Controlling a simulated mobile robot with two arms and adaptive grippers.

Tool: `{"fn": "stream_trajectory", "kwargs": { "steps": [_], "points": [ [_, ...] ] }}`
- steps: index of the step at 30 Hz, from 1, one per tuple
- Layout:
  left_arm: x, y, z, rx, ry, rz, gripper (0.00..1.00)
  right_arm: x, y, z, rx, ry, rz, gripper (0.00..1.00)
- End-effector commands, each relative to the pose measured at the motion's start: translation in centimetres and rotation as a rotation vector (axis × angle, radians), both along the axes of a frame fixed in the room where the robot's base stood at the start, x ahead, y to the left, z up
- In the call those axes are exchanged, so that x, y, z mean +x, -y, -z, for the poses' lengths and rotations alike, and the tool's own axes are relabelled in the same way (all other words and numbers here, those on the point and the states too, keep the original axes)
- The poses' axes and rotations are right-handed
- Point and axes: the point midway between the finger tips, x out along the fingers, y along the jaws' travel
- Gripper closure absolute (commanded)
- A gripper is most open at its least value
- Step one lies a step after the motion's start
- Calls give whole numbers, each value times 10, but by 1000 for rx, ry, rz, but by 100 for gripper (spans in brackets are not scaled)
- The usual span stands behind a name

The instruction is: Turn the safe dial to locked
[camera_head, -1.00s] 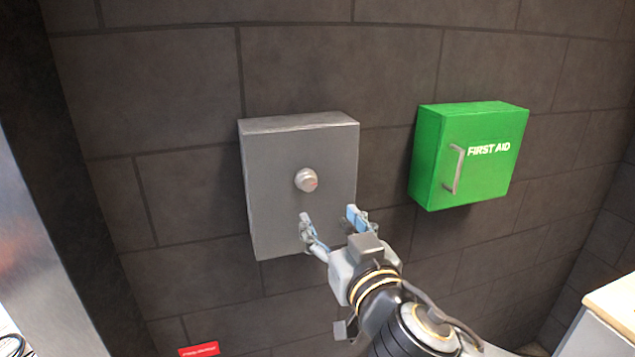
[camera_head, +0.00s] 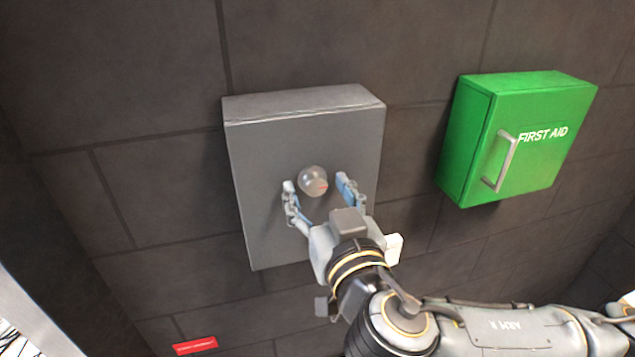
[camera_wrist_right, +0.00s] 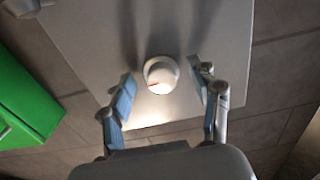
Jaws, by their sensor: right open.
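The grey safe (camera_head: 262,150) is a box on the dark wall, its front facing me. In the right wrist view the dial (camera_wrist_right: 161,74) lies between and just beyond the open fingertips (camera_wrist_right: 166,82), with a gap on both sides. I cannot see any lock lettering. My left gripper is not in view.
A green first aid box (camera_head: 520,140) with a metal handle hangs on the wall to the right of the safe. A small red label (camera_head: 195,346) is low on the wall at the left. The wall between the boxes is bare.

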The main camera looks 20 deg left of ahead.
Motion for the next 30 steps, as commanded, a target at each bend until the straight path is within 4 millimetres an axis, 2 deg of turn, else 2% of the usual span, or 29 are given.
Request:
{"fn": "stream_trajectory", "kwargs": {
  "steps": [5,12,13,23,30],
  "points": [
    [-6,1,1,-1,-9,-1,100,0,0,0,0,0,-1,40],
    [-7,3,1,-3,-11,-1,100,0,0,0,0,0,0,89],
    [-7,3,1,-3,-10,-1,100,0,0,0,0,0,0,93],
    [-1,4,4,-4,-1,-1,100,0,0,2,-24,13,1,93],
    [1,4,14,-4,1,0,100,0,0,4,-112,70,-1,93]
  ]
}}
